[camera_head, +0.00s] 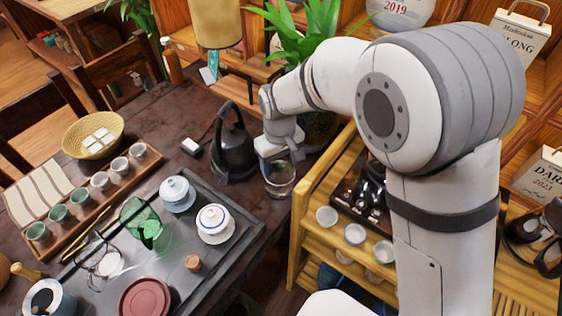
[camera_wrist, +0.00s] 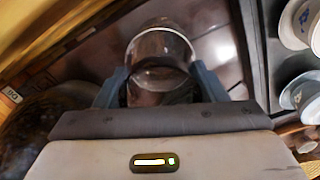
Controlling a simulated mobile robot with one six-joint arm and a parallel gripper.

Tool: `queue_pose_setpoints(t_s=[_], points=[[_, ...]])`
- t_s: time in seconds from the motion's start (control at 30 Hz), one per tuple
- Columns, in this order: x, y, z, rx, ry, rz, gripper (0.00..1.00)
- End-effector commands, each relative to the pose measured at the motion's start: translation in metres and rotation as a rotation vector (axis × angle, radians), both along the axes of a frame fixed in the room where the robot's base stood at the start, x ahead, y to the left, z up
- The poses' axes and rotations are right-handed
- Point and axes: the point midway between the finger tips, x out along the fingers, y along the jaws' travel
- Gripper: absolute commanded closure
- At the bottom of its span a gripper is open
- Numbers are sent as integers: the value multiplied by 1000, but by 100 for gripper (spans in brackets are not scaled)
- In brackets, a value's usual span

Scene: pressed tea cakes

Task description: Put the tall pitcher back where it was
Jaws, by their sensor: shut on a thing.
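The tall pitcher (camera_head: 280,182) is a clear glass vessel at the right edge of the dark table, right of the black kettle. My gripper (camera_head: 275,156) is shut on it from above and hides its upper part. In the wrist view the pitcher (camera_wrist: 160,48) sits between the two blue-grey fingers of my gripper (camera_wrist: 160,76). It looks upright. I cannot tell whether its base touches the table.
The black kettle (camera_head: 233,150) stands close on the left. The dark tea tray (camera_head: 235,262) holds a white lidded bowl (camera_head: 214,222), a blue-white lidded cup (camera_head: 177,193) and a green glass piece (camera_head: 140,218). A wooden shelf cart (camera_head: 305,212) with cups stands right.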

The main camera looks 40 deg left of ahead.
Motion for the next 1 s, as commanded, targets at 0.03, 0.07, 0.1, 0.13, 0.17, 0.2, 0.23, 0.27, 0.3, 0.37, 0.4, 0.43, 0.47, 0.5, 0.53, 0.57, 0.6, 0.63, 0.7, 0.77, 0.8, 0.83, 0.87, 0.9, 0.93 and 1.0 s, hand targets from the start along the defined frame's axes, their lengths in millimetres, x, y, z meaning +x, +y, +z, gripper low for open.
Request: queue_pose_setpoints(t_s=[0.03,0.07,0.1,0.13,0.17,0.2,0.23,0.27,0.3,0.37,0.4,0.43,0.47,0.5,0.53,0.57,0.6,0.63,0.7,0.77,0.8,0.83,0.87,0.9,0.93,1.0], points=[[0,0,-2,1,0,0,100],[0,0,-2,0,0,0,33],[0,0,-1,-1,0,0,30],[0,0,-1,-1,0,0,27],[0,0,-1,-1,0,-1,25],[0,0,-1,-1,0,-1,21],[0,0,-1,-1,0,-1,19],[0,0,-1,-1,0,-1,17],[0,0,-1,-1,0,-1,13],[0,0,-1,-1,0,-1,13],[1,0,-1,-1,0,-1,13],[1,0,-1,-1,0,-1,13],[1,-1,-1,-1,0,-1,13],[1,-1,-1,-1,0,-1,13],[1,-1,0,0,0,-1,13],[1,0,1,0,0,-2,13],[1,-1,3,0,0,-2,13],[1,0,5,1,0,-2,13],[1,0,13,2,-1,-2,13],[1,0,24,3,-2,-2,13],[1,0,33,4,-3,-2,13],[1,0,39,4,-3,-2,13],[1,0,46,3,-2,-2,13],[2,0,55,4,-3,-2,13],[2,0,62,4,-3,-2,13],[2,0,77,4,-3,-2,13]])
